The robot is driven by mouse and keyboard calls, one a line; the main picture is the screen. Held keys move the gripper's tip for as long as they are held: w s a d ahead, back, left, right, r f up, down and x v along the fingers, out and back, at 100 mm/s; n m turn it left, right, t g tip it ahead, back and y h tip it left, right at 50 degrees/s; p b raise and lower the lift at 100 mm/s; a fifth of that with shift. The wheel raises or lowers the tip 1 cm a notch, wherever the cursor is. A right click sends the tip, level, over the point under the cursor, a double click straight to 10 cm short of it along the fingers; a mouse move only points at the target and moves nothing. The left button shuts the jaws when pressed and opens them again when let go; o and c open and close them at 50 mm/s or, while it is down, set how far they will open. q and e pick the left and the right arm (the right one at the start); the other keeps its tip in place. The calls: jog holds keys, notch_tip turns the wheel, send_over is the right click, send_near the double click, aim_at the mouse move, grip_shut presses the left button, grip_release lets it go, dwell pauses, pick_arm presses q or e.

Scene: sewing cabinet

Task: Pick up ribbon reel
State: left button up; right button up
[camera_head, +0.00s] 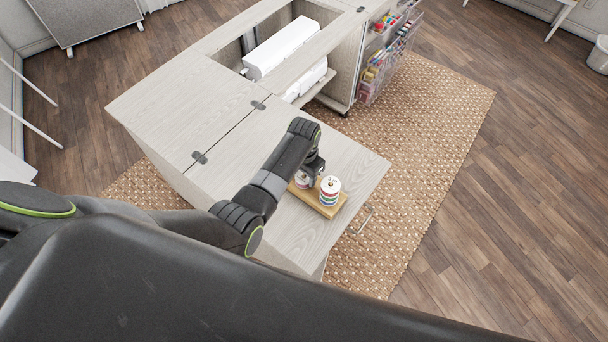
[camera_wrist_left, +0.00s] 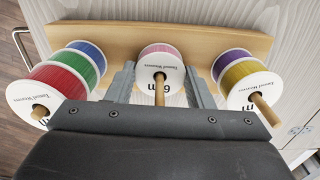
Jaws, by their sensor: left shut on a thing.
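A wooden ribbon holder (camera_head: 327,209) stands on the pale wood leaf of the cabinet; its board (camera_wrist_left: 115,37) also shows in the left wrist view. My left gripper (camera_wrist_left: 161,84) has one finger on each side of the middle reel, a pink ribbon reel (camera_wrist_left: 161,54) with white flanges on a wooden peg, and is shut on it. In the head view my left gripper (camera_head: 313,172) is over the holder and partly hides the reels. The pink reel still sits around its peg. My right gripper is not in view.
The cabinet top (camera_head: 190,95) is otherwise clear. A white machine (camera_head: 280,47) lies in the cabinet opening.

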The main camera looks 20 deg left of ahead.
pick_arm(q)
notch_tip(320, 180, up, 18)
jog(key=p, duration=0.1)
dwell(0.6)
